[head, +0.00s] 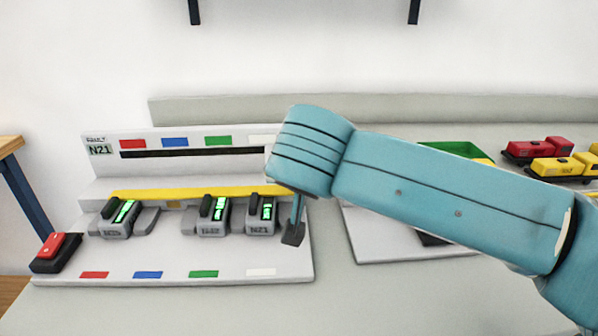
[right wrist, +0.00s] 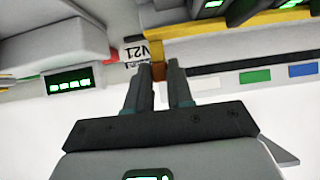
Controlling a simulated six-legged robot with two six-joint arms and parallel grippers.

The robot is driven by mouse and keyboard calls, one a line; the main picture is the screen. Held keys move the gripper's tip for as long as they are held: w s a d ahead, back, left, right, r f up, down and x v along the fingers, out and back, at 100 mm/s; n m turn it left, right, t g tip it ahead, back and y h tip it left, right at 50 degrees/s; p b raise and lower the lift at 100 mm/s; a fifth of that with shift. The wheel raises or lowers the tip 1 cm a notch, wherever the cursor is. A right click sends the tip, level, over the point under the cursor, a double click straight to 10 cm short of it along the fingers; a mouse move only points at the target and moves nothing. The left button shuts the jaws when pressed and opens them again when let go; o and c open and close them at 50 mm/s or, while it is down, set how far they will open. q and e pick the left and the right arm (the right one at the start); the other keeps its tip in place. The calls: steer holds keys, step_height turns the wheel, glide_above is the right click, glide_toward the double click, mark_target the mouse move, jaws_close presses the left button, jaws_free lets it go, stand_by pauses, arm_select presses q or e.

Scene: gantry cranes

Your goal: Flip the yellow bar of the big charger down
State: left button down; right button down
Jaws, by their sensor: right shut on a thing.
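The big charger (head: 240,262) is a white unit on the left of the bench in the head view. Its yellow bar (head: 200,193) runs lengthwise behind the row of grey batteries. The bar also shows in the right wrist view (right wrist: 265,14). My right gripper (right wrist: 160,70) is shut on an orange-brown piece at the end of the yellow bar. In the head view my right arm hides the bar's right end, and only a dark part of the gripper (head: 293,233) shows below it. My left gripper is not in view.
Grey batteries with green displays (head: 213,215) sit in the charger. A red switch (head: 55,248) is at its left. A second white unit (head: 375,248) is partly behind my arm. Red and yellow toy-like wagons (head: 555,168) stand at the right. The bench front is clear.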

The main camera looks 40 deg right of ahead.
steer(key=shift+r, duration=0.2)
steer(key=c, duration=1)
jaws_free()
steer(key=shift+f, duration=0.1)
steer(key=p+v, duration=0.4)
steer(key=v, duration=1.2)
steer(key=shift+s+a, duration=0.15)
